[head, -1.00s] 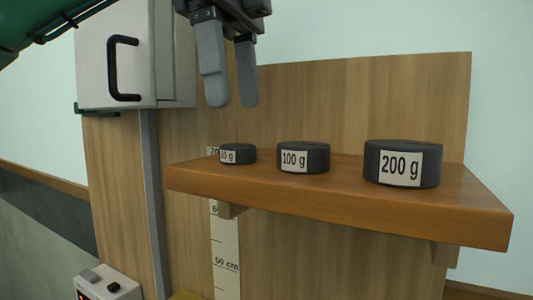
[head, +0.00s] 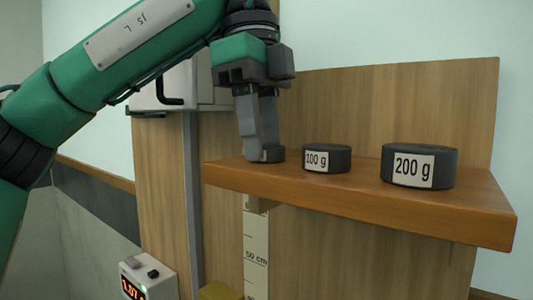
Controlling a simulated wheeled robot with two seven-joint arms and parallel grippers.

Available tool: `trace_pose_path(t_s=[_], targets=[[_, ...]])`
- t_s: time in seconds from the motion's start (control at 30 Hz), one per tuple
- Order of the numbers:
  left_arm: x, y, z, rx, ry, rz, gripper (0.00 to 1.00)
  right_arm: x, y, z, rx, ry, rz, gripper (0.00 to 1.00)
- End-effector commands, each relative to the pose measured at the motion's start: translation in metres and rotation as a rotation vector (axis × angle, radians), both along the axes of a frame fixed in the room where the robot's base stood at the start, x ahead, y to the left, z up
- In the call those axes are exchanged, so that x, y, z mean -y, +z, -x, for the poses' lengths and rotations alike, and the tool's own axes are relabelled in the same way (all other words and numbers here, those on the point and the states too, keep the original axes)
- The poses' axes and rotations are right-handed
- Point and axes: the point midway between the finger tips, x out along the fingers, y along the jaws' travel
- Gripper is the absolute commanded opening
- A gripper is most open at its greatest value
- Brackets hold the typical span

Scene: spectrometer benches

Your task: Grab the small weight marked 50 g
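The small dark 50 g weight (head: 273,156) is at the left end of the wooden shelf (head: 360,192). My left gripper (head: 257,147) points straight down at it, with its grey fingertips at the weight. The fingers cover much of the weight, and its label is hidden. I cannot tell whether the fingers are closed on it or only beside it. The weight still appears to be at shelf level. My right gripper is not in view.
A dark 100 g weight (head: 327,158) stands close to the right of my gripper. A larger 200 g weight (head: 418,166) is further right. A wooden panel (head: 400,105) rises behind the shelf. A pale box with a black handle (head: 178,88) is behind my arm.

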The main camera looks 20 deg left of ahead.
Motion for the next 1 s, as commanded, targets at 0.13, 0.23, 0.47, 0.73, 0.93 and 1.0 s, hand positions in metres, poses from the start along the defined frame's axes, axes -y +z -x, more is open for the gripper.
trace_pose_path(t_s=[0.13, 0.23, 0.47, 0.73, 0.93, 1.0], targets=[[0.001, 0.0, 0.0, 0.0, -0.001, -0.001, 0.13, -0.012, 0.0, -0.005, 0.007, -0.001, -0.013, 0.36], [0.001, 0.0, 0.0, 0.0, -0.001, 0.0, 0.13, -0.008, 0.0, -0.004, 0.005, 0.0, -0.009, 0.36], [0.001, 0.003, 0.0, 0.001, -0.001, -0.001, 0.12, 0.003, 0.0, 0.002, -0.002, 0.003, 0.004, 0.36], [0.001, 0.021, 0.001, 0.004, 0.002, 0.0, 0.12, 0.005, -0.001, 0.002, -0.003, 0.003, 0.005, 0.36], [0.001, 0.051, 0.001, 0.007, 0.004, -0.002, 0.12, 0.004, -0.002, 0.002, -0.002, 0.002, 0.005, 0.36], [0.001, 0.06, 0.001, 0.004, 0.003, -0.004, 0.12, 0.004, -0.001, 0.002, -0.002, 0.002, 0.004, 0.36]])
